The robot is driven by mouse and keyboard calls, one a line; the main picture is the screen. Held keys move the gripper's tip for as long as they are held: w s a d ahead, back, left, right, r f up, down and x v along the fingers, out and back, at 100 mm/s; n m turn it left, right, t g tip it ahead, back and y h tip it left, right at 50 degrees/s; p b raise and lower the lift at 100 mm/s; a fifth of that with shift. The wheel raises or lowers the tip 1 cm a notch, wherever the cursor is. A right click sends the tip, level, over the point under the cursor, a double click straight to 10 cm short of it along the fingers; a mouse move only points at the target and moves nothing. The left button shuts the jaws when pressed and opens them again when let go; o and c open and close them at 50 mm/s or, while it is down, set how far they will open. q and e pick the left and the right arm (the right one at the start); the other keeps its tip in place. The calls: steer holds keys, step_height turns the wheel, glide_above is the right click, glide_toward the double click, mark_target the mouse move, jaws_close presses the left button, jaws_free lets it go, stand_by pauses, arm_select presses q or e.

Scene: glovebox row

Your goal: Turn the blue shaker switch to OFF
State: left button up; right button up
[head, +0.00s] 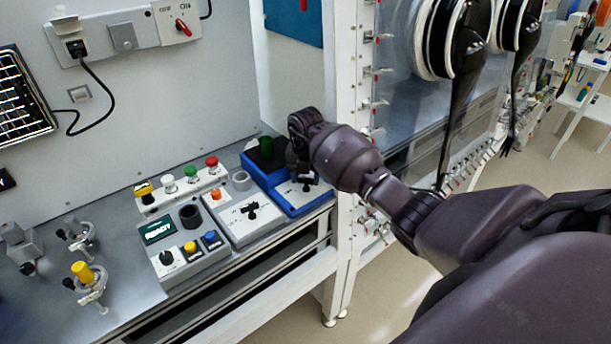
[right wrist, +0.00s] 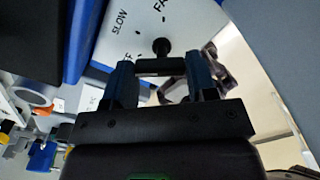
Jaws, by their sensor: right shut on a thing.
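The blue shaker (head: 312,206) stands at the right end of the bench, with a white control plate on its front. In the right wrist view its white plate (right wrist: 132,35) shows the word SLOW, part of FAST, and lettering partly covered by my gripper. My right gripper (head: 304,180) is over that plate and shut on the black switch (right wrist: 160,66). The switch's bar lies between the two fingers, with a round black end beyond them. Part of the plate is hidden behind the gripper. My left gripper is not in view.
A grey-white device (head: 240,215) with a black switch stands left of the shaker. A READY display box (head: 185,245) and a row of coloured buttons (head: 190,178) are further left. A white post (head: 345,120) and glovebox window (head: 410,90) stand close on the right.

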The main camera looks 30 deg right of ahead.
mark_target(305, 178)
steer(key=shift+n+b, duration=0.65)
steer(key=shift+n, duration=1.75)
steer(key=o, duration=0.9)
step_height(305, 178, up, 11)
steer(key=shift+f+b, duration=0.1)
steer(key=shift+b, duration=0.3)
